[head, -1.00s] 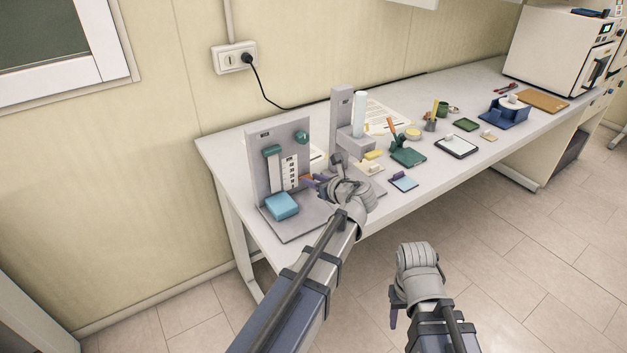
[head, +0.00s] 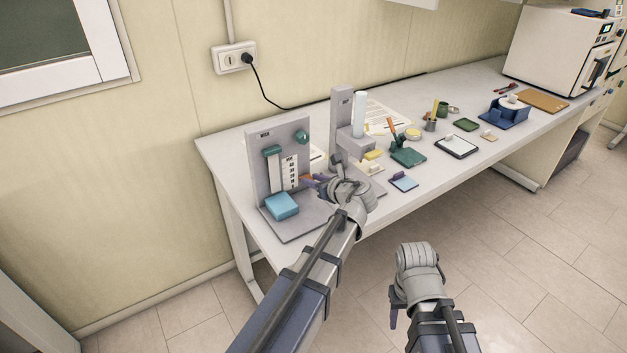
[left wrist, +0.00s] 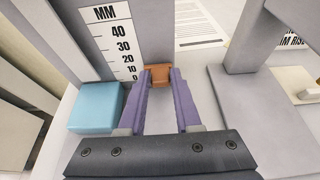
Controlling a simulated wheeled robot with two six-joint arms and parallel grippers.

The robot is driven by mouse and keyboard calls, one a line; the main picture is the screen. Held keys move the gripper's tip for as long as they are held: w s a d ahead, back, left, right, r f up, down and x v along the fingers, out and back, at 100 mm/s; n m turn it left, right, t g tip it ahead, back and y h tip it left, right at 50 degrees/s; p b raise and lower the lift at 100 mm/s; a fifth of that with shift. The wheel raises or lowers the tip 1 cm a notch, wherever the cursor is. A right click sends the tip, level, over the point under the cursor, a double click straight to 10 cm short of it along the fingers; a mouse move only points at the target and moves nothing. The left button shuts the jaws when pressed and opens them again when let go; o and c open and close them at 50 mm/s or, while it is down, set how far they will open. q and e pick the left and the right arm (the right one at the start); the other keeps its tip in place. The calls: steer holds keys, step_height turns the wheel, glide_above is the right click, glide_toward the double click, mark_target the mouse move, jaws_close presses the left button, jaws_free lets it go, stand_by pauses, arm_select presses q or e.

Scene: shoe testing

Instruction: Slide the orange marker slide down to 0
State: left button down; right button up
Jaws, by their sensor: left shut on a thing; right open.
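The orange marker slide (left wrist: 160,75) sits at the right edge of the white MM scale (left wrist: 119,45), low on it, near the 0 and 10 marks. In the head view the marker (head: 306,178) is mostly hidden by my gripper. My left gripper (left wrist: 160,79) is shut on the marker, one purple finger on each side of it. It also shows in the head view (head: 316,182) in front of the grey gauge stand (head: 264,150). My right gripper (head: 393,305) hangs low in front of the table, open and empty.
A light blue block (head: 282,206) sits on the stand's base, left of my left gripper. A second grey stand (head: 341,110) is close on the right. Several small items, including a green holder (head: 408,157), lie further right on the white table (head: 480,160).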

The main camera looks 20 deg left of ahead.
mark_target(313, 199)
arm_select(q)
step_height(313, 199, down, 3)
steer(key=b, duration=0.3)
steer(key=shift+f, duration=0.1)
steer(key=shift+s, duration=0.1)
steer(key=c, duration=0.6)
jaws_free()
steer(key=shift+r, duration=0.2)
steer(key=shift+s+d+r, duration=0.15)
steer(key=shift+s+d, duration=0.05)
steer(key=shift+d, duration=0.1)
steer(key=p+v, duration=0.3)
steer(key=v, duration=0.3)
steer(key=shift+s+d+r, duration=0.15)
steer(key=shift+s+d, duration=0.05)
steer(key=shift+d, duration=0.15)
